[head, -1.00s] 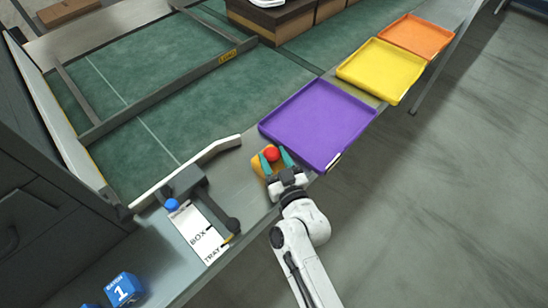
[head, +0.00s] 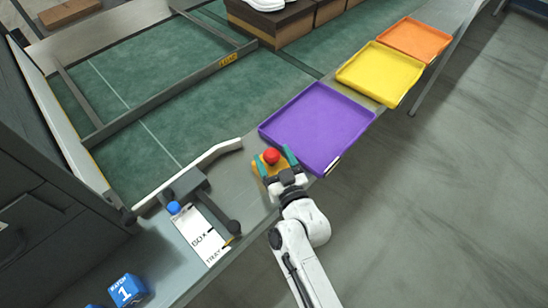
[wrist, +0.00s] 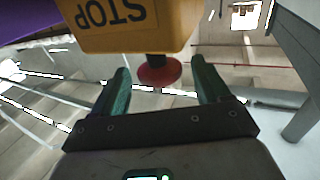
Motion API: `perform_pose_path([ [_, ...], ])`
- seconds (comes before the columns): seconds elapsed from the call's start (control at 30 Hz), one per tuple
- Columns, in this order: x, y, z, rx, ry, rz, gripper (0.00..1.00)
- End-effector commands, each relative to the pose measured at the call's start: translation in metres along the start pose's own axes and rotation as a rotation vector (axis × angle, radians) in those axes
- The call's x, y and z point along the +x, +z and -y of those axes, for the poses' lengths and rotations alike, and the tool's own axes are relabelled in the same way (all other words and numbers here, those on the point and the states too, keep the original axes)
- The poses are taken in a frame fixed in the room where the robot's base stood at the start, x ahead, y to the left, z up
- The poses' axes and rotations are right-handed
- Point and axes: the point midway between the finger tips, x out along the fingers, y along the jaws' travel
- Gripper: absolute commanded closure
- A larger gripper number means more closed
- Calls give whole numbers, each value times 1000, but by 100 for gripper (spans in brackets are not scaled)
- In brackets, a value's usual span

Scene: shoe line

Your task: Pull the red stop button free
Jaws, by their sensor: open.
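The red stop button (head: 271,156) is a round mushroom head on a yellow box (head: 259,168) at the line's edge. In the wrist view the button (wrist: 158,73) stands out on a dark stem from the yellow box (wrist: 130,25), which bears the word STOP. My gripper (head: 275,161) is open, with its green fingers on either side of the button. In the wrist view the gripper (wrist: 162,80) shows visible gaps between both fingers and the button. Part of the box is hidden by my gripper in the head view.
A purple tray (head: 318,125) lies close to the right of the box, with yellow (head: 380,71) and orange (head: 415,38) trays beyond. A lever with a BOX/TRAY plate (head: 200,240) stands to the left. Open floor lies to the right.

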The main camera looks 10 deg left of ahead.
Motion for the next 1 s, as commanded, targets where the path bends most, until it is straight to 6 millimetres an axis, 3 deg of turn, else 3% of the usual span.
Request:
perform_pose_path([
  [0.23, -10, 2, 0, 0, 0, 3, 25],
  [0.7, -88, 3, 0, 1, 0, 2, 25],
  [1.0, -108, 0, 0, 0, 0, 0, 25],
])
